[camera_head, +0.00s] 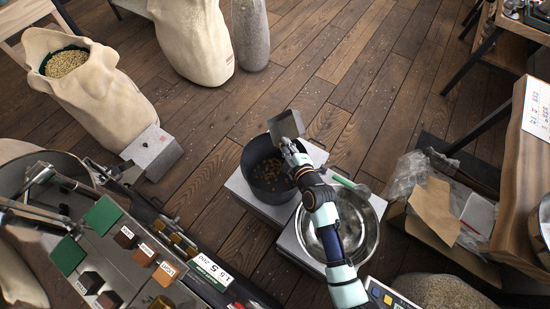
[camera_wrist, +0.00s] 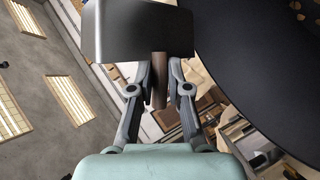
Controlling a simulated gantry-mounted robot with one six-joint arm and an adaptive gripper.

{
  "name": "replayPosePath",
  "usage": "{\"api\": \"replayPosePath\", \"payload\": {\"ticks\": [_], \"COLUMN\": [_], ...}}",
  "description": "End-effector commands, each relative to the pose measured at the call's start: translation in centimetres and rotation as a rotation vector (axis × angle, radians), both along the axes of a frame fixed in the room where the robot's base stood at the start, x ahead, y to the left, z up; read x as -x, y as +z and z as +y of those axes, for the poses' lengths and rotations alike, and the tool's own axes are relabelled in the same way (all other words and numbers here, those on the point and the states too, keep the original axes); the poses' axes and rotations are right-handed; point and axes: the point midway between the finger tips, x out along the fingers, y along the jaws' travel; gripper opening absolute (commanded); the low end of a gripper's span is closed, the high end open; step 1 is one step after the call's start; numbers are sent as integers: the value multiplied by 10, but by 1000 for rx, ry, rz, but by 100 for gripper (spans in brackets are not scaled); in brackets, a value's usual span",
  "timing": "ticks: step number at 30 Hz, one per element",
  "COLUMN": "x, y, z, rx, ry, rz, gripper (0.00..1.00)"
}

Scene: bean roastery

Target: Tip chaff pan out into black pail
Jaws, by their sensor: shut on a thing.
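In the wrist view, my fingers (camera_wrist: 160,88) close around the brown handle (camera_wrist: 159,65), and the dark pan (camera_wrist: 135,32) is at the top. The black pail (camera_head: 248,166) stands upright, with brown bits scattered on its bottom. Its dark wall (camera_wrist: 255,55) fills the right of the wrist view. I cannot tell whether anything is left in the pan.
A steel bowl (camera_head: 371,218) is beside the pail, partly under my arm. The pail stands on a light platform (camera_head: 237,187). A grey block (camera_head: 152,152) and a sack of beans (camera_head: 105,98) are to the left. A box with wrapping (camera_head: 440,205) is at right.

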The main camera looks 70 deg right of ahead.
Motion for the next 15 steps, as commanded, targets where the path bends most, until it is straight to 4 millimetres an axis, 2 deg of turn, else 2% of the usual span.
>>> {"api": "replayPosePath", "payload": {"ticks": [1,2,3,5,7,9,11,12,15], "x": [0,-1,-2,-3,-4,-5,-6,-6,-7], "y": [15,15,0,20,7,22,27,20,18], "z": [0,1,3,4,6,8,9,10,12], "rx": [-86,-150,-238,-348,-482,-584,-653,-697,-770], "ry": [-2,-1,0,1,0,0,0,1,-1], "rz": [-56,-94,-148,-217,-299,-363,-404,-430,-473], "gripper": [0,0,0,0,0,0,0,0,0]}}
